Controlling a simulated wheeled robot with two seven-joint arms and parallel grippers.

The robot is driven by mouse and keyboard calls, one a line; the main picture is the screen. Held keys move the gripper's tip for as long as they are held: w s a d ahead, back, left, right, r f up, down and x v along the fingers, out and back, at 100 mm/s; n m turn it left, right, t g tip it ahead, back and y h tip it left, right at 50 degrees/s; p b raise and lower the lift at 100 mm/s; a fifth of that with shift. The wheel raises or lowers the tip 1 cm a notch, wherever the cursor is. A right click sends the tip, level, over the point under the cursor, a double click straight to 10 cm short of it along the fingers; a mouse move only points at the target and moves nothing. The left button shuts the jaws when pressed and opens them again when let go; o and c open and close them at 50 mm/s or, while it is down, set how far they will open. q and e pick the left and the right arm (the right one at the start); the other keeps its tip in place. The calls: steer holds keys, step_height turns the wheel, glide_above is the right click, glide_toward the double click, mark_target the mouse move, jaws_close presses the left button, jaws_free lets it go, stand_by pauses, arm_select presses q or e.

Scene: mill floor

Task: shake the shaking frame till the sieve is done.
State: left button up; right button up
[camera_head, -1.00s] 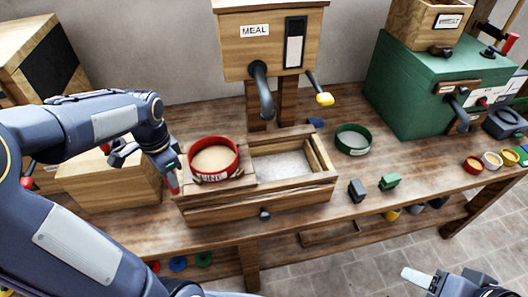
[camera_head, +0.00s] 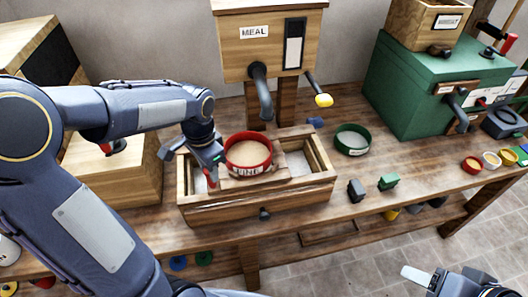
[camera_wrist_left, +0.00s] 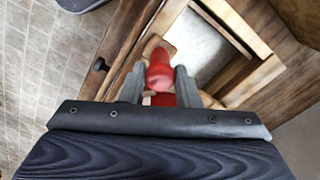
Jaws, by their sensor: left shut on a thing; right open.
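The shaking frame (camera_head: 300,196) is a wooden box on the bench with a sliding wooden carriage on top. A red round sieve (camera_head: 247,154) labelled "FINE" sits on the carriage, with pale meal inside. The carriage is near the middle of the box, with openings at both sides. My left gripper (camera_head: 211,176) is shut on a red handle at the carriage's left side. That red handle (camera_wrist_left: 159,72) also shows between the fingers in the left wrist view. My right gripper (camera_head: 420,279) is open and empty at the bottom right, away from the bench.
A meal bin (camera_head: 268,45) with a spout stands behind the frame. A green sieve (camera_head: 352,140) and two small blocks, one dark (camera_head: 356,190) and one green (camera_head: 389,181), lie to the right. A green machine (camera_head: 425,85) stands further right; a wooden box (camera_head: 110,170) is at left.

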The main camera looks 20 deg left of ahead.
arm_select(q)
steer(key=shift+a, duration=0.2)
steer(key=s+a, duration=0.1)
steer(key=a, duration=0.1)
steer(key=s+a, duration=0.2)
steer(key=a, duration=0.1)
steer(key=s+a, duration=0.2)
steer(key=a, duration=0.1)
steer(key=shift+s, duration=0.1)
steer(key=shift+s+a, duration=0.4)
steer(key=shift+a, duration=0.35)
steer(key=o, duration=0.9)
steer(key=shift+a, duration=0.1)
steer(key=shift+o, duration=0.2)
